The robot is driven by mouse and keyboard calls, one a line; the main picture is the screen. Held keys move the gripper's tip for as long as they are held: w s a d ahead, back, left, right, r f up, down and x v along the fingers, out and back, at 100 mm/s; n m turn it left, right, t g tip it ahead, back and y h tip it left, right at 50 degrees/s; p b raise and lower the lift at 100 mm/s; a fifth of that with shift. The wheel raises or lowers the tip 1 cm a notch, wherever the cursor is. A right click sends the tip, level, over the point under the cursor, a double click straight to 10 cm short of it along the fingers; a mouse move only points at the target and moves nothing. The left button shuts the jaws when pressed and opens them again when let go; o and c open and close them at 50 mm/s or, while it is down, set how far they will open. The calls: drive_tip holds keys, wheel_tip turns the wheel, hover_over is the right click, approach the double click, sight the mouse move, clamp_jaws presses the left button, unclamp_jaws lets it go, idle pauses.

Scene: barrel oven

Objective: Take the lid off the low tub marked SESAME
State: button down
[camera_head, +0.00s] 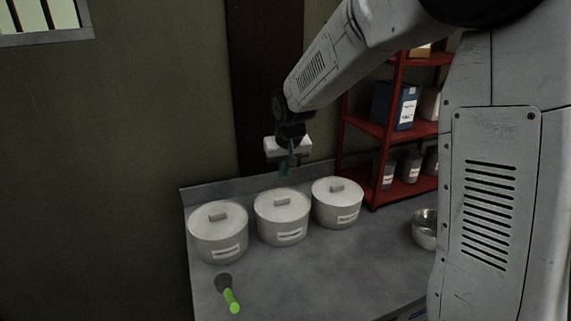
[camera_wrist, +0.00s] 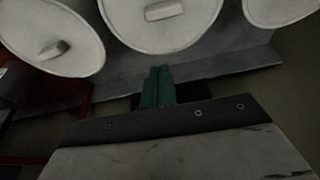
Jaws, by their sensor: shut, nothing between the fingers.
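Three low, round, pale tubs stand in a row on the grey counter: a left tub (camera_head: 218,240), a middle tub (camera_head: 283,222) and a right tub (camera_head: 336,208). Each has a lid with a small block handle and a white label on its front. The labels are too small to read, so I cannot tell which is SESAME. All three lids are on. My gripper (camera_head: 284,171) is shut and empty, above and behind the middle tub. In the wrist view the green fingertips (camera_wrist: 158,72) point toward the middle lid (camera_wrist: 160,18), apart from it.
A green-handled tool (camera_head: 231,298) lies on the counter (camera_head: 300,275) in front of the left tub. A metal bowl (camera_head: 424,231) stands to the right. A red shelf (camera_head: 372,126) with boxes and canisters is behind. The counter's front middle is clear.

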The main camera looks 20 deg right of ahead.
sight(291, 208)
drive_tip(key=x, duration=0.5)
drive_tip(key=shift+f, duration=0.15)
drive_tip(key=s, duration=0.3)
drive_tip(key=shift+s+a, duration=0.1)
drive_tip(key=shift+s, duration=0.4)
drive_tip(key=shift+s+a, duration=0.15)
drive_tip(key=shift+s, duration=2.55)
